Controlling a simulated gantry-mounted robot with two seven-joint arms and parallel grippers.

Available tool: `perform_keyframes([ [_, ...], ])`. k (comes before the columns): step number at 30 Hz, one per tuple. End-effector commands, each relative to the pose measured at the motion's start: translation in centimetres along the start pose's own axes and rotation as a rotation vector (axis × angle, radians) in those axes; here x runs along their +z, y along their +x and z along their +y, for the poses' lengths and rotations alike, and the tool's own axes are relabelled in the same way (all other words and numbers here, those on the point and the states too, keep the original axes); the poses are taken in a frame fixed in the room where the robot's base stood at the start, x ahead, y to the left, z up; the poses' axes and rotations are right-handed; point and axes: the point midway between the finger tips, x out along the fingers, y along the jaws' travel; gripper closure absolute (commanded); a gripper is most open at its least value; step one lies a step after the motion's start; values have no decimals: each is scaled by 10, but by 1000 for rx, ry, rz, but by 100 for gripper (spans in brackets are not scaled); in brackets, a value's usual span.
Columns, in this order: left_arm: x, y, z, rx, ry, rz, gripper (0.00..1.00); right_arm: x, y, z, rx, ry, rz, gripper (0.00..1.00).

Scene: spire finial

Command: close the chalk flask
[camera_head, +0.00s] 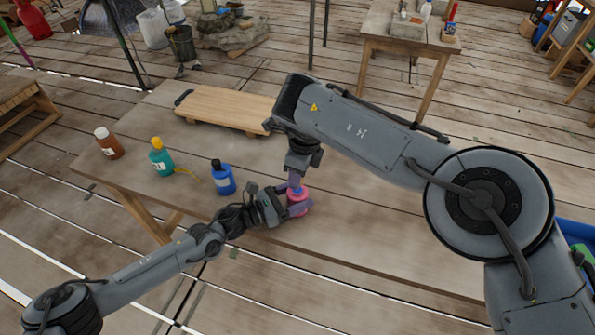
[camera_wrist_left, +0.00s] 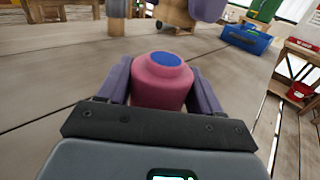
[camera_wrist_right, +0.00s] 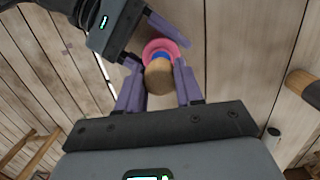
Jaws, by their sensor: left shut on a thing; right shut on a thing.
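The pink flask (camera_head: 304,201) stands near the table's front edge, with a round blue area on its top in the left wrist view (camera_wrist_left: 164,90). My left gripper (camera_head: 285,205) is shut on the flask's sides; its fingers also show in the left wrist view (camera_wrist_left: 162,85). My right gripper (camera_head: 295,180) is above the flask, pointing down. In the right wrist view its fingers (camera_wrist_right: 159,80) are shut on a round tan stopper (camera_wrist_right: 158,78), which overlaps the blue area and pink rim (camera_wrist_right: 163,45). I cannot tell whether stopper and flask touch.
A brown bottle (camera_head: 108,143), a teal bottle with yellow cap (camera_head: 161,158) and a blue bottle with dark cap (camera_head: 223,178) stand to the left on the table (camera_head: 370,235). A wooden board (camera_head: 225,107) lies at the back. The table's right part is clear.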

Motion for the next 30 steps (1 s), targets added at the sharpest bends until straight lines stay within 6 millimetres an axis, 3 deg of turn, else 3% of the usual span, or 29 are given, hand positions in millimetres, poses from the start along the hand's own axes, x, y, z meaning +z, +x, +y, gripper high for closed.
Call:
perform_keyframes([
  [18, 0, 0, 0, 0, 0, 1, 90, -2, 17, 0, 1, 1, 0, 92],
  [30, 0, 0, 0, 0, 0, 1, 90, -2, 18, 0, 0, 0, 0, 92],
])
